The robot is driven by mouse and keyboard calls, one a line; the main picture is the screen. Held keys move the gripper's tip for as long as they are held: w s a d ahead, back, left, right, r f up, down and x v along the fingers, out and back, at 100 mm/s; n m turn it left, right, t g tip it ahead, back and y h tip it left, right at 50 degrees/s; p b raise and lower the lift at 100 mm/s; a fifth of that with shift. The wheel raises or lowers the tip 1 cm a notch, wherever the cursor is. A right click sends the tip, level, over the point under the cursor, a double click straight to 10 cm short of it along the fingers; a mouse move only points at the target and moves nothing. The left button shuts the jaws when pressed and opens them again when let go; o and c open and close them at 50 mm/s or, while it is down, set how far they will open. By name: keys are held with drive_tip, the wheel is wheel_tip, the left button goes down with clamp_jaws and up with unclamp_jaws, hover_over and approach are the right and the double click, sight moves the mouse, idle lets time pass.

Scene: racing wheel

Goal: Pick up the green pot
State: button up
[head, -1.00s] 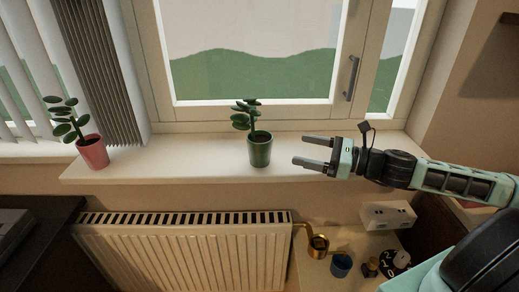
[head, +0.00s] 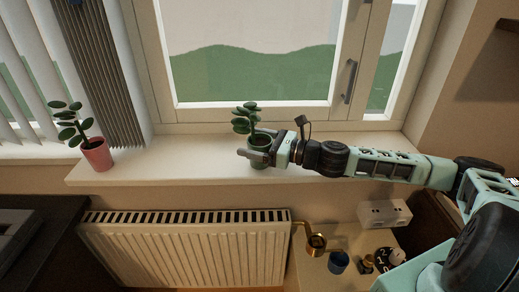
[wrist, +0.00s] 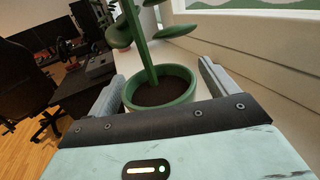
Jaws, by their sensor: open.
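The green pot (head: 261,161) holds a leafy plant and stands upright on the white windowsill, partly hidden by my gripper in the head view. My gripper (head: 257,156) has come in from the right, with its fingers on either side of the pot. In the wrist view the green pot (wrist: 160,90) with dark soil sits between the two grey fingers of my gripper (wrist: 160,84). The jaws are open. A narrow gap seems to show on the right; contact on the left cannot be told.
A pink pot (head: 97,155) with a similar plant stands at the left of the windowsill (head: 180,158). The window (head: 250,60) is behind, and a radiator (head: 185,248) is below.

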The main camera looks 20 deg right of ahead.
drive_tip(key=shift+w+a, duration=0.2)
drive_tip(key=shift+a, duration=0.05)
drive_tip(key=c, duration=1.5)
